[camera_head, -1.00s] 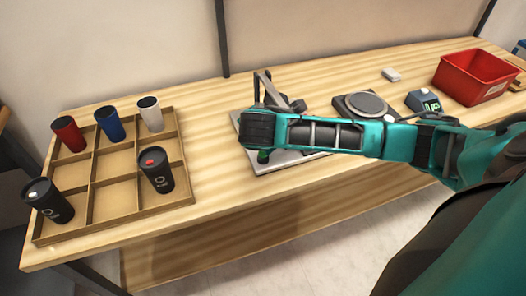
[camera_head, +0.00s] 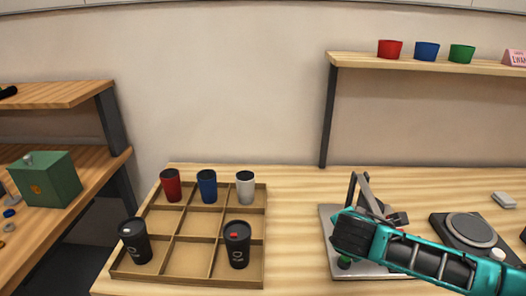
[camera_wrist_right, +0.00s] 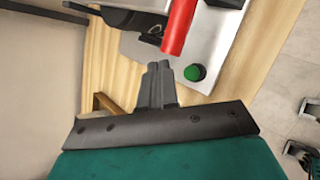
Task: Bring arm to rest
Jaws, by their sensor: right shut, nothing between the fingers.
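My right arm (camera_head: 415,258), teal and black, reaches in from the right in the head view, in front of the laser marker (camera_head: 362,195) with its grey base plate. Its gripper is hidden behind the wrist there. In the right wrist view the right gripper (camera_wrist_right: 158,68) has its two grey fingers together, with nothing between them. Beyond the fingertips are a red cylinder (camera_wrist_right: 180,25) and a green button (camera_wrist_right: 195,72) on the metal plate. I cannot tell the exact gap to them. My left gripper is in neither view.
A wooden compartment tray (camera_head: 190,272) holds red, blue and white cups in its back row and two black lidded cups in front. A round-topped device (camera_head: 470,228) stands right of the marker. A shelf (camera_head: 430,65) with small bowls hangs above. Bench is clear between tray and marker.

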